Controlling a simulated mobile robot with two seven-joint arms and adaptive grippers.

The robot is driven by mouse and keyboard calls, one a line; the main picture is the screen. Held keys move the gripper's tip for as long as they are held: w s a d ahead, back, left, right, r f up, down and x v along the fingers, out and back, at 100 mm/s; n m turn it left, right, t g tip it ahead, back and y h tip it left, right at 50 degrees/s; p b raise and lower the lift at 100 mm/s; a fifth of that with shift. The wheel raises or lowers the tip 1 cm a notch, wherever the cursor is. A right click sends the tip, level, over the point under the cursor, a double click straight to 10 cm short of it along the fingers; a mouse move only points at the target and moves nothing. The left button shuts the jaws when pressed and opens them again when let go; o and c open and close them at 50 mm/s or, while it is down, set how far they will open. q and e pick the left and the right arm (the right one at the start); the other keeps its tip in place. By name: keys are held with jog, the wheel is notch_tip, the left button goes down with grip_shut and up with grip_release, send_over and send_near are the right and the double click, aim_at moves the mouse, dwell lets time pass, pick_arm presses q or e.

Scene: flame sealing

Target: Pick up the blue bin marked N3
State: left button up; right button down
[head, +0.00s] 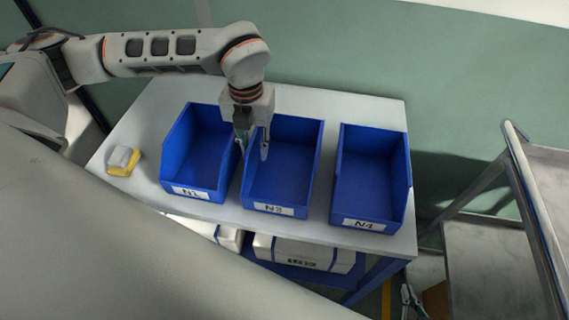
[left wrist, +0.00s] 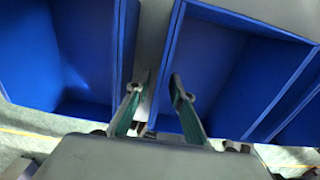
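The blue bin marked N3 (head: 274,209) stands upright on the white table, between the bins marked N1 and N4, and looks empty inside. My left gripper (head: 252,146) points down at its left wall. The gripper is open, with one finger on the N1 side and the other over the inside of N3. In the left wrist view the fingers (left wrist: 156,92) stand apart on either side of the left wall of N3 (left wrist: 235,70), with nothing held. My right gripper (head: 411,298) shows small at the bottom edge, below the table; its opening is unclear.
Blue bin N1 (head: 190,191) is close on the left, with a narrow gap. Blue bin N4 (head: 364,224) is on the right. A yellow and white sponge-like block (head: 123,161) lies at the left of the white table (head: 383,110). A metal cart (head: 500,250) stands at the right.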

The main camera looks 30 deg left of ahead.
pick_arm(q)
grip_shut()
jog(key=shift+r, duration=0.15)
